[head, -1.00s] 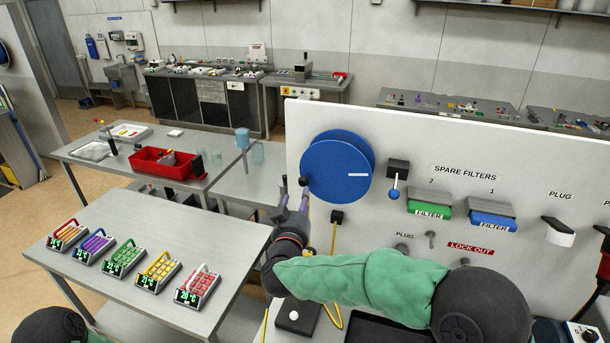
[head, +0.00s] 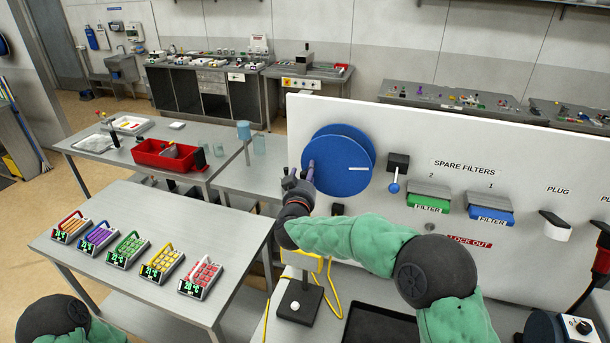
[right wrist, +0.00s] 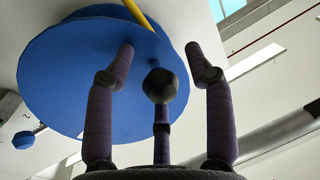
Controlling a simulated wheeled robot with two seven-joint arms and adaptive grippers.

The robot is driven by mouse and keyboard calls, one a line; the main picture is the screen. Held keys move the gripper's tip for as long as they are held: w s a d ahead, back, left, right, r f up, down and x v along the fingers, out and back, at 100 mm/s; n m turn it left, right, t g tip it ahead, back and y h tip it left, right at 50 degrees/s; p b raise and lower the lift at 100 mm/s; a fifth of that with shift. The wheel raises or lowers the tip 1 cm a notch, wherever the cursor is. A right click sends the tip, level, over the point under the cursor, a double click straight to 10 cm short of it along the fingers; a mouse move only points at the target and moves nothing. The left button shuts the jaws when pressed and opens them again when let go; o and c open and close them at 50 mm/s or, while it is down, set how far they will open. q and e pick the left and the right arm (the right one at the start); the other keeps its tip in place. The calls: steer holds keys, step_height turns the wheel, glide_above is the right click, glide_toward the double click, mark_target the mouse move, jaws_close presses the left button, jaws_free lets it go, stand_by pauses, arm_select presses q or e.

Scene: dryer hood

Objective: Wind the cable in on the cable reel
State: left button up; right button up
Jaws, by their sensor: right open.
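The cable reel (head: 345,178) is a blue disc with a white stripe, mounted on the left part of the white panel. It also fills the upper left of the right wrist view (right wrist: 60,65). The yellow cable (head: 328,270) hangs below the reel, and a piece of it crosses the disc in the right wrist view (right wrist: 138,14). My right gripper (head: 299,176) is open at the reel's left edge. In the right wrist view, a dark ball (right wrist: 160,86) shows between the spread fingers; I cannot tell whether they touch it. My left gripper is out of view.
A small blue-knobbed lever (head: 394,187) sits right of the reel, then green (head: 428,203) and blue filters (head: 491,215). A table (head: 150,225) with several colored keypad devices stands to the left. A red bin (head: 165,155) stands behind it.

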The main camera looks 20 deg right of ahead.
jaws_close()
